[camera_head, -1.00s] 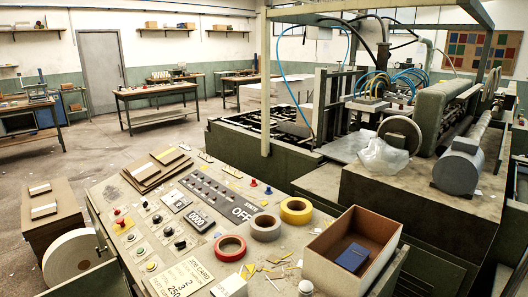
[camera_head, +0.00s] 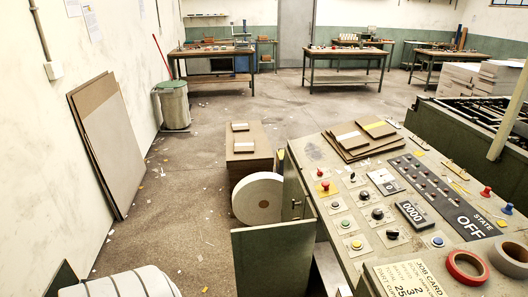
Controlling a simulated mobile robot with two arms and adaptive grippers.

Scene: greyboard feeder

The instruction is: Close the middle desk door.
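The green-grey control desk (camera_head: 345,172) stands at the right. A flat green door panel (camera_head: 275,262) at its left side stands swung out from the desk, open. Beside it, an opening in the desk's side shows a pale surface inside (camera_head: 328,268). Another narrow green panel with a small dark handle (camera_head: 297,195) is on the desk's side farther back. I cannot tell for sure which panel is the middle door. Neither of my grippers is in view.
A large white roll (camera_head: 258,199) stands just behind the open panel, near a brown board stack (camera_head: 248,150). Grey boards (camera_head: 105,140) lean on the left wall. A white ribbed object (camera_head: 120,284) is at bottom left. Floor (camera_head: 175,215) between is mostly clear, with scraps.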

